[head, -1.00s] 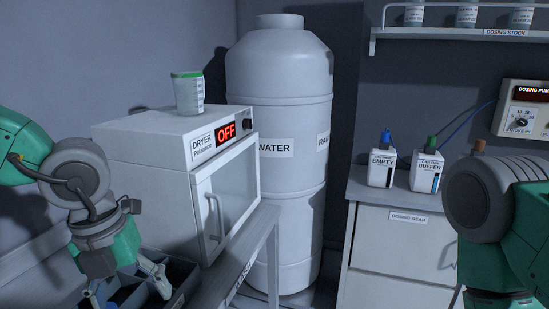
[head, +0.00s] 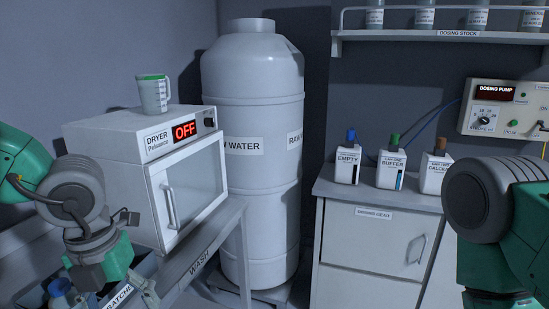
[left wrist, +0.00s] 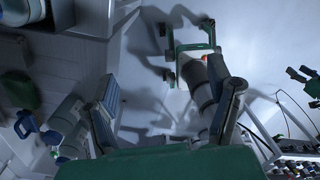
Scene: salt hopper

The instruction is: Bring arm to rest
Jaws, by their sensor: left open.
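My left arm comes in at the lower left of the head view, and its gripper (head: 126,297) points down beside the wash bench (head: 207,262). In the left wrist view the two fingers of this gripper (left wrist: 168,108) stand well apart with nothing held between them. My right arm shows at the right edge of the head view, folded. Its gripper is out of the picture.
A white dryer (head: 128,133) reading OFF carries a cup with a green rim (head: 153,95). A raw water tank (head: 255,110) stands behind. Dosing bottles (head: 391,170) sit on a cabinet (head: 360,262); a dosing pump (head: 497,107) is on the wall.

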